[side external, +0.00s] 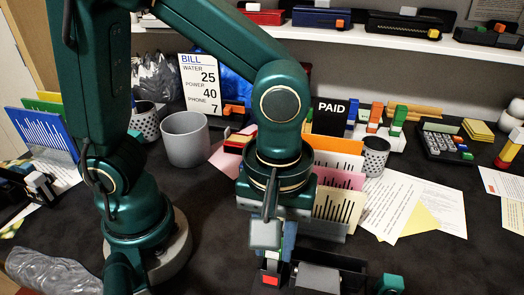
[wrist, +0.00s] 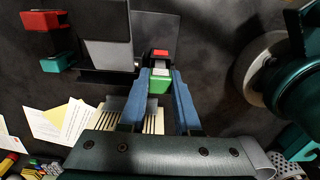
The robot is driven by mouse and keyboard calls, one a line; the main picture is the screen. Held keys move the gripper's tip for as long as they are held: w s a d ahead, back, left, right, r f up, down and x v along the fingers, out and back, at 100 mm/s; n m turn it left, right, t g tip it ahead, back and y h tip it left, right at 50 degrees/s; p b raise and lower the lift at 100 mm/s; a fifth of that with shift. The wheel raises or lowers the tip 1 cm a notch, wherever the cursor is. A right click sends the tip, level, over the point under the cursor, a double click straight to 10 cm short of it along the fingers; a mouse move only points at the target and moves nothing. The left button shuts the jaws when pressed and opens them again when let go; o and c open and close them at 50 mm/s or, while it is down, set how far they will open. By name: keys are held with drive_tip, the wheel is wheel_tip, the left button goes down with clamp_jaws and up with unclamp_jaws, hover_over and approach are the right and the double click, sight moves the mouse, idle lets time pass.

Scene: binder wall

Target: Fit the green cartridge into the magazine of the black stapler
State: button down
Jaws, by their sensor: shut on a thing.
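In the wrist view my gripper (wrist: 160,75) has its two blue fingers on either side of the green cartridge (wrist: 159,86) and is shut on it. A red block (wrist: 160,53) with a pale part lies directly beyond the cartridge; whether they touch I cannot tell. The red block also shows in the side view (side external: 270,281), just below my gripper (side external: 276,258). There the green cartridge is hidden. A black body with a grey top (side external: 317,278) is beside the red block; it also shows in the wrist view (wrist: 108,45). I cannot tell for sure which black part is the stapler's magazine.
A teal block (side external: 390,284) stands to the right of the black body. A file sorter with coloured cards (side external: 338,180) is close behind my gripper. A grey cup (side external: 185,138) stands left, and papers (side external: 410,200) lie right. The shelf (side external: 380,43) holds several staplers.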

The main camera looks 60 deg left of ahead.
drive_tip(key=shift+f, duration=1.15)
drive_tip(key=c, duration=0.5)
unclamp_jaws()
drive_tip(key=shift+c, duration=0.2)
drive_tip(key=shift+r, duration=2.55)
drive_tip(key=shift+a, duration=0.1)
